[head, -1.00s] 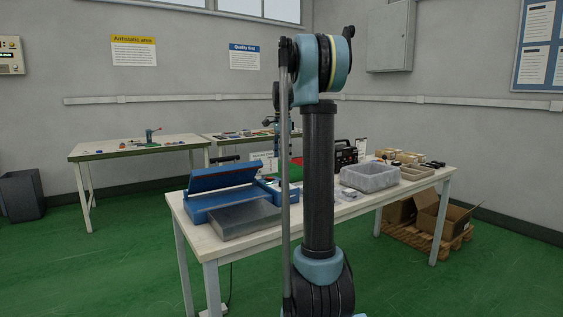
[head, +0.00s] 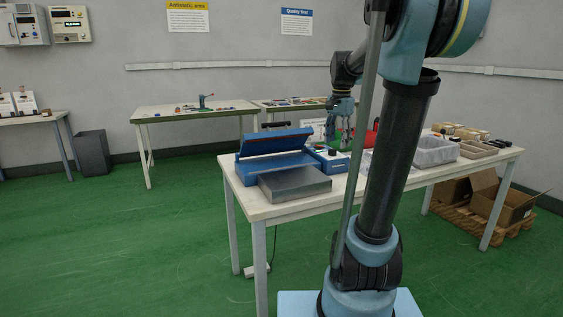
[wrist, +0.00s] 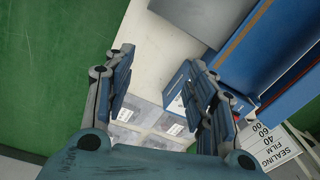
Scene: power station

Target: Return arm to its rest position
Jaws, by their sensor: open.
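My gripper (wrist: 163,88) is open and empty in the wrist view, its two fingers spread apart above the white worktable (wrist: 133,40). In the head view my gripper (head: 340,122) hangs pointing down over the far side of the table (head: 240,205), beside a blue device with a raised lid. My arm rises at the right of the head view, its dark upper link tilted, and hides part of the table.
A blue sealing device (head: 272,155) with a grey metal plate (head: 295,184) sits on the table's left part. A cardboard box (head: 502,198) is on a pallet.

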